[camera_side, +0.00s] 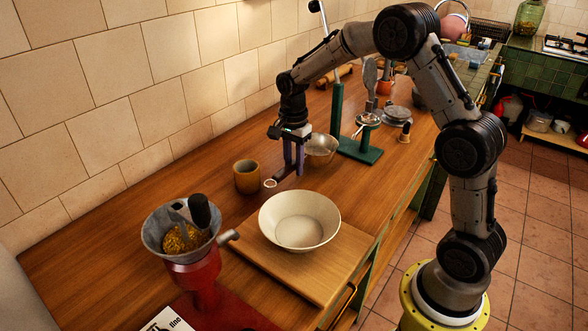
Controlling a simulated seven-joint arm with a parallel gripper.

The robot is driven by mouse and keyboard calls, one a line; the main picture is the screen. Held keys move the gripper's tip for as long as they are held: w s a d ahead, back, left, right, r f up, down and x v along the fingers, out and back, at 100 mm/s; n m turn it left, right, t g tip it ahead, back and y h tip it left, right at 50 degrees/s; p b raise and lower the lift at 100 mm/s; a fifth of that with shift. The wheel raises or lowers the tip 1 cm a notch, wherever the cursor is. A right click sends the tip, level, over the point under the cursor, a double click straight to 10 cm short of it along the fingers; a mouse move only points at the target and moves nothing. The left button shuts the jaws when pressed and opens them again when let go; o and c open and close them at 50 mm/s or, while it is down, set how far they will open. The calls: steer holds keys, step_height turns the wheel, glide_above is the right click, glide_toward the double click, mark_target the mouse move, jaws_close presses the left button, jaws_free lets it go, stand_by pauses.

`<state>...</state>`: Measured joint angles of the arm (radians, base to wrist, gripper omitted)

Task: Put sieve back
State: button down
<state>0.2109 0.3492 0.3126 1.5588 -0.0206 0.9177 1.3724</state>
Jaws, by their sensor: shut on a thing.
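The sieve (321,149), a rounded metallic bowl, is just right of my gripper (284,172), low over the wooden counter. My gripper points down and is shut, apparently on the sieve's handle. A small pale ring (270,183) shows just left of the fingertips; I cannot tell whether it is the handle's end. The fingers hide most of the handle. I cannot tell if the sieve touches the counter.
A green stand (360,151) with a tall post is close behind the sieve. A wooden cup (247,177) is left of my gripper. A cream bowl (300,221) sits on a wooden board (318,276) in front. A red grinder (193,272) stands front left. The tiled wall (130,110) borders the counter.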

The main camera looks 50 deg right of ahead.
steer(key=shift+f, duration=0.85)
steer(key=shift+f, duration=0.4)
steer(key=c, duration=0.6)
jaws_free()
steer(key=shift+f, duration=0.1)
steer(key=shift+c, duration=0.2)
